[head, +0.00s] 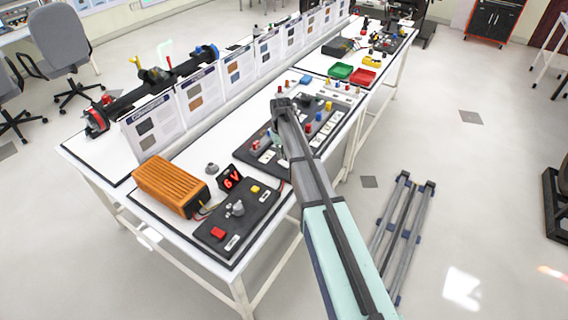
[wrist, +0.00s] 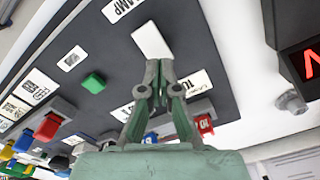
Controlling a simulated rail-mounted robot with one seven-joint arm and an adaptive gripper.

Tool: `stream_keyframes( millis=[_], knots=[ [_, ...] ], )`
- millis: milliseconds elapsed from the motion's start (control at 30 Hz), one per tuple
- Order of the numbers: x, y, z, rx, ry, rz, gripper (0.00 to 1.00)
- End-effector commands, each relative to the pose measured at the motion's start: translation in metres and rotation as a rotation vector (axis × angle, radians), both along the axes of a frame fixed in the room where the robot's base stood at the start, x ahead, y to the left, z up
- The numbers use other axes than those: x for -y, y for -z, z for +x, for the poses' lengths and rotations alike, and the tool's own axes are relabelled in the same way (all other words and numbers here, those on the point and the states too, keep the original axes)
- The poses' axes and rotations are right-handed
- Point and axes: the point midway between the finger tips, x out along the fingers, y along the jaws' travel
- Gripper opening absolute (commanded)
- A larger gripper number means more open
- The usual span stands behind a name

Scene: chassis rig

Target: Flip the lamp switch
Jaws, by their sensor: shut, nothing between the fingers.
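A label ending in "AMP" (wrist: 122,8) is on the dark panel (wrist: 205,55) in the wrist view, cut by the top edge. Just below it is a plain white rectangular piece (wrist: 152,40), which looks like the lamp switch. My gripper (wrist: 160,68) is shut and empty, its fingertips at the lower edge of the white piece. I cannot tell whether they touch it or which way it is tilted. In the head view the dark panel (head: 247,152) lies on the white table, and my arm hides part of it and most of the gripper.
A red digit display (head: 231,178), an orange box (head: 170,186) and a second control panel (head: 237,217) stand nearer. Upright information cards (head: 153,126) line the table's middle.

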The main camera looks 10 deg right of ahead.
Motion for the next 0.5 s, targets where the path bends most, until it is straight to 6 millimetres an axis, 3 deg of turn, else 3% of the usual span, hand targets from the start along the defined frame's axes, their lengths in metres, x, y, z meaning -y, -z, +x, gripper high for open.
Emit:
stream_keyframes(
  millis=[500],
  knots=[
    [0.0,0.004,0.0,0.0,0.0,0.0,0.0]
  ],
)
